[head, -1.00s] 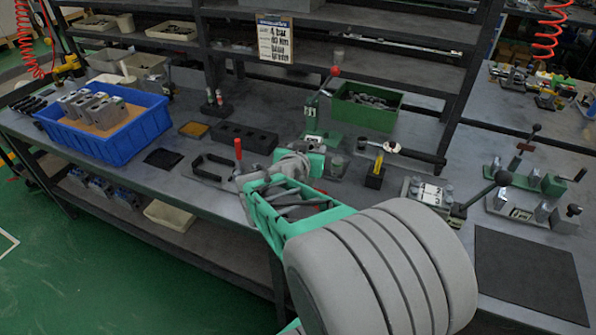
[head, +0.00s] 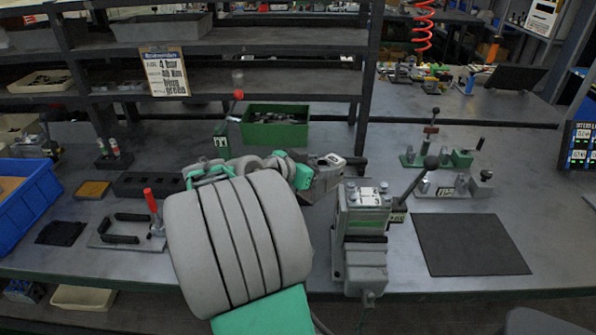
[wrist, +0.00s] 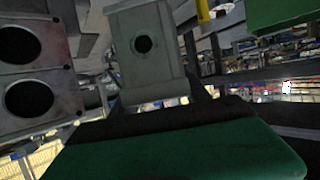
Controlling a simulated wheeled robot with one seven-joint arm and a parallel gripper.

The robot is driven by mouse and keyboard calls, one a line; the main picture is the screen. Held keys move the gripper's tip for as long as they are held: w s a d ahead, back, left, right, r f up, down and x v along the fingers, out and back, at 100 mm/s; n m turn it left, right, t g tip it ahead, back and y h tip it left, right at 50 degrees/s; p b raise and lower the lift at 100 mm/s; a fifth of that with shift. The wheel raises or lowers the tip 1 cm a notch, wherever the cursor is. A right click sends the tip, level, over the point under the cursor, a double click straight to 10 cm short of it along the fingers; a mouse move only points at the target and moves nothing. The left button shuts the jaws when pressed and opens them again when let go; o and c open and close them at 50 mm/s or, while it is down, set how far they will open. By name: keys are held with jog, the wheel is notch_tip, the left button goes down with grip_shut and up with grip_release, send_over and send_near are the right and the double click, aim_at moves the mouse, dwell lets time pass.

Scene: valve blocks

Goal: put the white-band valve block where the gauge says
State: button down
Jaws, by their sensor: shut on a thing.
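My gripper (head: 318,182) is partly hidden behind my own arm in the head view, above the bench just left of the lever fixture. In the wrist view a grey metal block (wrist: 145,48) with a round dark hole stands just beyond my gripper, which is shut on it. I see no white band on its visible face. The blue bin (head: 25,205) is cut off at the left edge. A placard (head: 165,72) with printed lines hangs on the shelf. No gauge dial is readable.
A lever fixture (head: 364,235) with a black-knobbed handle stands right of my gripper. Behind are a green bin (head: 275,127) and a green stand (head: 221,142). A red-handled clamp (head: 152,212) is left. The dark mat (head: 470,244) is bare. A lit panel (head: 578,145) is far right.

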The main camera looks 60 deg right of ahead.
aim_at(325, 164)
jog(key=x, duration=0.4)
jog(key=shift+s+d, duration=0.1)
jog(key=shift+d, duration=0.3)
jog(key=shift+s+d+f+p, duration=0.25)
jog(key=shift+d+f, duration=0.65)
jog(key=shift+f, duration=0.65)
jog(key=shift+s+d+f+p, duration=0.1)
jog(key=shift+s+d+f, duration=0.1)
jog(key=shift+d+f, duration=1.05)
jog(key=shift+s+d+f+p, duration=0.25)
jog(key=shift+d+f, duration=0.35)
jog(key=shift+f, duration=1.25)
jog(key=c, duration=1)
grip_release()
jog(key=shift+f, duration=0.35)
jog(key=o, duration=0.5)
jog(key=shift+a, duration=0.1)
jog(key=shift+r, duration=0.15)
